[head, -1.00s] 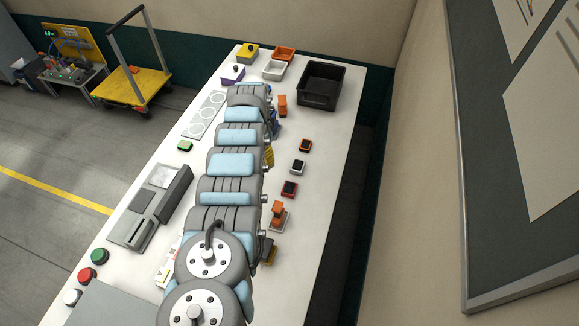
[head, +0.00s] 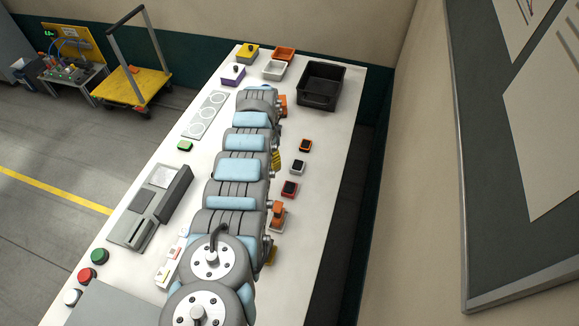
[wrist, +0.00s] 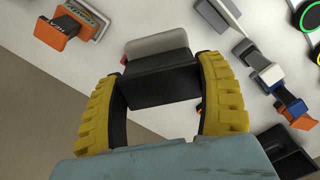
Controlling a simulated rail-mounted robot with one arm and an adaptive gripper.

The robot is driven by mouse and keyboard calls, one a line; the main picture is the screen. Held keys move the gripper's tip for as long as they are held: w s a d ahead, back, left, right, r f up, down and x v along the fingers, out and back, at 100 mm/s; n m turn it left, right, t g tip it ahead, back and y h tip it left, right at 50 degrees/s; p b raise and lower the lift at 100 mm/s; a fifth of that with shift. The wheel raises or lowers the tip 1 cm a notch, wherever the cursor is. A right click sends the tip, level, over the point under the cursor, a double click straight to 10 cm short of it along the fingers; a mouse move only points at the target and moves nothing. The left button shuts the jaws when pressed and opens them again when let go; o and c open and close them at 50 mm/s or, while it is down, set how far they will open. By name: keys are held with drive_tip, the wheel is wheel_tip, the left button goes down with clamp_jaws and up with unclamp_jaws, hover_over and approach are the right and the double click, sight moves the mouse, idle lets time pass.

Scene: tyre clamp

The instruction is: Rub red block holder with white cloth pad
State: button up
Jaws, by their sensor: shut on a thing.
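My gripper (wrist: 160,68) has yellow ribbed fingers in the wrist view, shut on a dark block with a pale, whitish face (wrist: 157,45). I take this to be the white cloth pad. In the head view only a yellow finger of my gripper (head: 276,160) shows past the arm, left of the small holders. The red block holder (head: 290,188) sits on the table in the head view, below the white-topped one. In the wrist view a red sliver (wrist: 123,60) shows beside the pad's left edge; most of it is hidden. Contact cannot be told.
A black bin (head: 321,85) stands at the far right. The table strip right of the holders is clear.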

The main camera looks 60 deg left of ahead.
drive_tip(key=shift+w+d+f+m, duration=0.2)
drive_tip(key=shift+w+d+f, duration=0.1)
drive_tip(key=shift+w, duration=0.15)
drive_tip(key=shift+w+d+f+m, duration=0.2)
drive_tip(key=shift+w+d, duration=0.05)
drive_tip(key=shift+w, duration=0.2)
drive_tip(key=shift+m, duration=0.7)
drive_tip(key=w+d+f+b, duration=0.1)
drive_tip(key=f+b, duration=0.1)
drive_tip(key=w+d+f+b, duration=0.1)
drive_tip(key=f+b, duration=0.1)
drive_tip(key=f, duration=0.1)
drive_tip(key=w+d+f+b, duration=0.1)
drive_tip(key=f+b, duration=0.2)
drive_tip(key=shift+w+d, duration=0.35)
drive_tip(key=shift+w, duration=0.05)
drive_tip(key=shift+f, duration=0.5)
idle(2.0)
drive_tip(key=shift+a+f+b, duration=0.15)
drive_tip(key=shift+a+b, duration=0.1)
drive_tip(key=shift+b, duration=0.5)
drive_tip(key=shift+a+b, duration=0.35)
drive_tip(key=shift+b, duration=0.35)
drive_tip(key=shift+d+r+p, duration=0.15)
drive_tip(key=shift+r+p, duration=0.1)
drive_tip(key=shift+p, duration=0.25)
drive_tip(key=shift+d+p, duration=1.1)
drive_tip(key=shift+p, duration=1.35)
